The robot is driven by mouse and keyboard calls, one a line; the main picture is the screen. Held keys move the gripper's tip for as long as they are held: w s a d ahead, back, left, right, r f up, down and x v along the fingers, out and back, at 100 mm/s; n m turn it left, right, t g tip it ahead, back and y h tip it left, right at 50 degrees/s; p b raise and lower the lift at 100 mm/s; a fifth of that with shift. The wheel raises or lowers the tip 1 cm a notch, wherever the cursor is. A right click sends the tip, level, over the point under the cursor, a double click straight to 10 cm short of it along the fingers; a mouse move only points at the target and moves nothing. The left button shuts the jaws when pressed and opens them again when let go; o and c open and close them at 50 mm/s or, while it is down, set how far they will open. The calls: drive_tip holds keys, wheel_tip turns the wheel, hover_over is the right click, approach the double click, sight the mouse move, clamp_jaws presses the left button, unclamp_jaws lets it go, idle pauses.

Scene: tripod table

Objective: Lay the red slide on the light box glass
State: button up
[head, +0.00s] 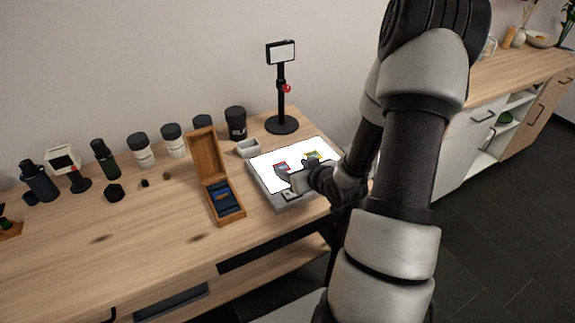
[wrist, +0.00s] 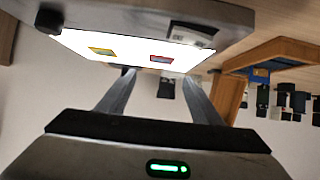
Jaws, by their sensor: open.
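The red slide (head: 281,166) lies on the white lit glass of the light box (head: 262,176), left of a yellow slide (head: 312,154). In the wrist view the red slide (wrist: 161,58) shows apart from the yellow slide (wrist: 102,51), both on the bright glass (wrist: 130,45). My gripper (head: 294,170) is over the front part of the light box, close to the red slide. In the wrist view its two fingers (wrist: 159,76) are spread with nothing between them, and the red slide shows beyond the gap. The exact height of the fingertips above the glass is hard to tell.
An open wooden box (head: 228,212) with dark blue contents stands left of the light box. A small white tray (head: 248,149) and a black stand (head: 282,125) are behind it. Several jars and bottles line the wall. The front left tabletop (head: 110,260) is clear.

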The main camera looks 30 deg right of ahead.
drive_tip(key=p+v, duration=1)
drive_tip(key=v, duration=0.2)
drive_tip(key=shift+r+p, duration=0.15)
drive_tip(key=shift+p, duration=0.15)
